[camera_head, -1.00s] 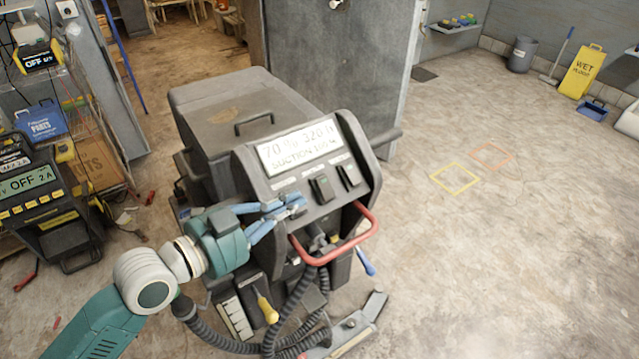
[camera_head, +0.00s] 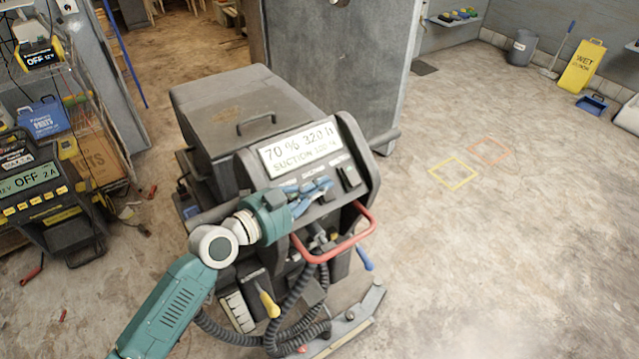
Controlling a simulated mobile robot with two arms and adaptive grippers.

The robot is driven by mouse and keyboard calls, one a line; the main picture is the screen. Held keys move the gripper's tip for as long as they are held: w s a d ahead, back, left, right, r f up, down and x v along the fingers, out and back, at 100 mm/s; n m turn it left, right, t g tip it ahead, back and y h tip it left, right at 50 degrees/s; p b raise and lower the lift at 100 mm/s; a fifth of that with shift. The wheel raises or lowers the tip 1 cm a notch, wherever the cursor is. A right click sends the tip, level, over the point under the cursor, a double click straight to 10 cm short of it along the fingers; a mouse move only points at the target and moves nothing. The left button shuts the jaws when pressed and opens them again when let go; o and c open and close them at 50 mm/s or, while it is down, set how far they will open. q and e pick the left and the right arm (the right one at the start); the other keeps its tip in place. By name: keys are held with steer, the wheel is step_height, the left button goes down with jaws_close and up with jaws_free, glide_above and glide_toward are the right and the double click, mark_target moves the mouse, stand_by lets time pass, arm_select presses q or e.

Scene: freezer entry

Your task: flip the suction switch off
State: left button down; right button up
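The scrubber machine (camera_head: 228,112) stands at the centre, with a sloped control panel facing me. Its display (camera_head: 301,148) reads "70 % 320" and a suction line that seems to say 100 %. Below the display is a row of small labels with dark switches. The right switch (camera_head: 349,177) shows clear. My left gripper (camera_head: 328,188) is at the panel with its blue fingers over the middle switch, which it mostly hides. The fingers lie close together; I cannot tell whether they are shut or touch the switch. The label for suction is too small to read. My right gripper is not in view.
A red handle bar (camera_head: 335,249) curves out below the panel, with black hoses (camera_head: 290,318) beneath it. A grey door panel (camera_head: 335,75) stands behind the machine. Chargers and a shelf are at the left. The floor at the right is open, with a yellow floor sign (camera_head: 582,68) farther back.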

arm_select(q)
steer(key=shift+w+a+f, duration=0.15)
steer(key=shift+w, duration=0.05)
